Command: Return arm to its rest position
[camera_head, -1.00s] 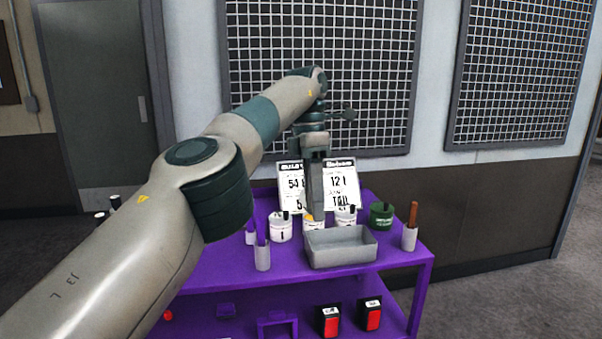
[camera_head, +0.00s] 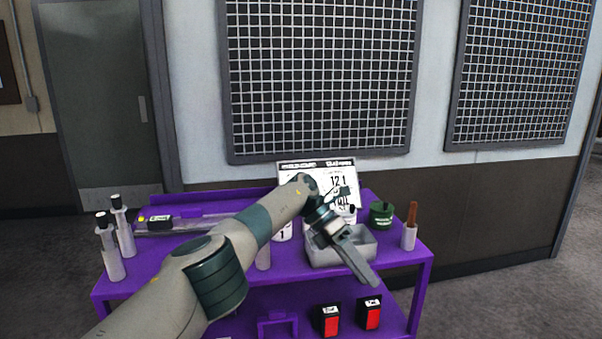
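My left arm (camera_head: 215,268) comes in from the lower left and reaches over the purple cart (camera_head: 300,279). My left gripper (camera_head: 372,280) points down and to the right, in front of the grey tray (camera_head: 358,247), and hides part of it. I see the gripper edge-on, so the gap between its fingers does not show. No object shows at its tips. My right gripper is not in view.
White pots, one marked 1 (camera_head: 284,230), stand partly hidden behind the arm. A green pot (camera_head: 382,214) and a cup with a brown handle (camera_head: 409,236) stand at right. White bottles (camera_head: 111,258) stand at left. Red-fronted black boxes (camera_head: 331,321) sit on the lower shelf.

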